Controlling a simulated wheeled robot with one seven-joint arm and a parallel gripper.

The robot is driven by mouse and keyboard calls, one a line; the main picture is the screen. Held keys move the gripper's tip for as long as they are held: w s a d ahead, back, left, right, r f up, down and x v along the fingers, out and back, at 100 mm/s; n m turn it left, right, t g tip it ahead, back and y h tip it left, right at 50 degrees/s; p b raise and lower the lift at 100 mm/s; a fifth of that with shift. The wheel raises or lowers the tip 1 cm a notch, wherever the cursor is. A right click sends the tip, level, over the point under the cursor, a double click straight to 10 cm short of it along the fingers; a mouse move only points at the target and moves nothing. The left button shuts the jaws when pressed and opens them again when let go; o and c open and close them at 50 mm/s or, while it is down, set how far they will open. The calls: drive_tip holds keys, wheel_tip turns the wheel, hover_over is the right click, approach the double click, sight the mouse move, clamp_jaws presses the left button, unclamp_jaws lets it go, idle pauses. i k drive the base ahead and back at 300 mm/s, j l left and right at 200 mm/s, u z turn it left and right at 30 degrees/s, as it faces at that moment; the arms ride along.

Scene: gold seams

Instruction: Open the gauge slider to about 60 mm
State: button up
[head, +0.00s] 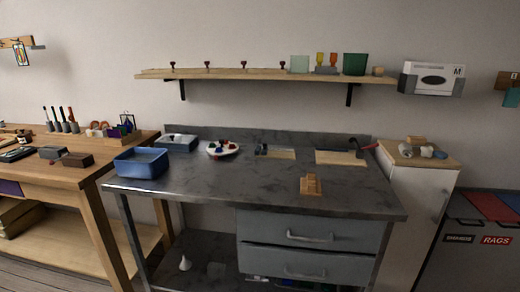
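I cannot pick out the gauge slider for certain. A small stepped wooden block (311,187) stands near the front of the dark grey workbench (240,188). A flat pale piece with a grey part at its left end (275,153) lies towards the back of the bench, too small to read any opening or scale. My gripper and arm are not in view.
On the bench are a blue tub (140,163), a grey-blue box (177,143), a white plate (222,149) with coloured bits, and a tan board (341,158) near a red-handled tool (368,147). A shelf (260,75) hangs above. The bench's middle is clear.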

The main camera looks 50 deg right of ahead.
sight(264, 153)
drive_tip(key=i+l, duration=0.1)
drive_tip(key=l, duration=0.3)
drive_tip(key=i+l+z, duration=0.1)
drive_tip(key=l, duration=0.3)
drive_tip(key=i+l, duration=0.15)
drive_tip(key=l, duration=0.2)
drive_tip(key=i+l+z, duration=0.1)
drive_tip(key=l, duration=0.3)
drive_tip(key=i, duration=0.05)
